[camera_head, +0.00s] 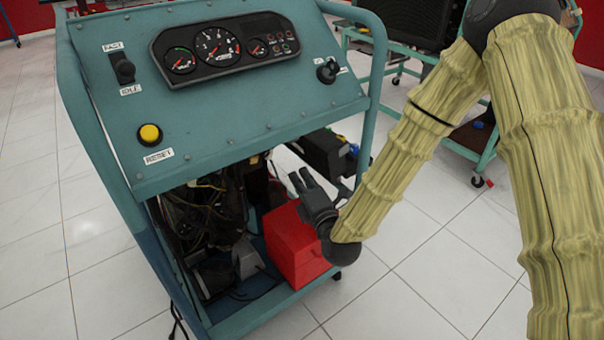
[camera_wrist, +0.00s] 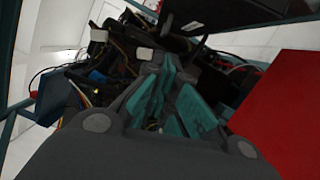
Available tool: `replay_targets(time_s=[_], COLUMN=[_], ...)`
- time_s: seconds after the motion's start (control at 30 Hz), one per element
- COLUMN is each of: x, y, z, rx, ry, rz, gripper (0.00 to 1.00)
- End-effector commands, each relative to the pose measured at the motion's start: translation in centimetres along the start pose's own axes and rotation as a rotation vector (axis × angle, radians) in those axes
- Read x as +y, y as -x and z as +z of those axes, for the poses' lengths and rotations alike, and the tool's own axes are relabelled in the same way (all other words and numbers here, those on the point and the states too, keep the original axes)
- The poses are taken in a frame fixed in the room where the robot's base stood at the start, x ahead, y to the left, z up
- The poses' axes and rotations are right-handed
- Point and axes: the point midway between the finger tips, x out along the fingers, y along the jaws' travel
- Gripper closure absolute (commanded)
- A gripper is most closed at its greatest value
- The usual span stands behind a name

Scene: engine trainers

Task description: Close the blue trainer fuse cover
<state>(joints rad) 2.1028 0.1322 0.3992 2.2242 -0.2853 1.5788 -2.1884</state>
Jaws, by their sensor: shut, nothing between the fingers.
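The blue trainer (camera_head: 215,110) is a blue-green wheeled frame with a sloping gauge panel in the head view. A black box (camera_head: 325,152) sits at its right side, behind my gripper; I cannot tell for certain whether it is the fuse box. A dark flat panel (camera_wrist: 235,12) stands at the top of the wrist view and may be the fuse cover, seemingly raised. My gripper (camera_head: 300,180) is shut and empty, just above the red box, pointing up and left. In the wrist view its fingers (camera_wrist: 168,72) point toward dark parts and wiring.
A red box (camera_head: 296,245) stands on the trainer's lower shelf, close below my gripper; it also shows in the wrist view (camera_wrist: 285,115). Loose wiring (camera_head: 205,215) hangs under the panel. Another trainer (camera_head: 420,40) stands behind.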

Motion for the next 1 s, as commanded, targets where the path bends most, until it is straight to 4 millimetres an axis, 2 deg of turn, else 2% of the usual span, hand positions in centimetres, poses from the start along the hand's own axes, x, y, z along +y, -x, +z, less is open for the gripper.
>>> replay_targets(time_s=[0.53, 0.7, 1.0], x=[-0.3, -0.2, -0.2], y=[-8.9, -9.1, -9.6], z=[0.0, 1.7, 3.5], rx=[-0.002, -0.003, 0.0], ry=[-0.004, -0.003, -0.004], rz=[-0.001, -0.003, -0.003], gripper=[1.0, 1.0, 1.0])
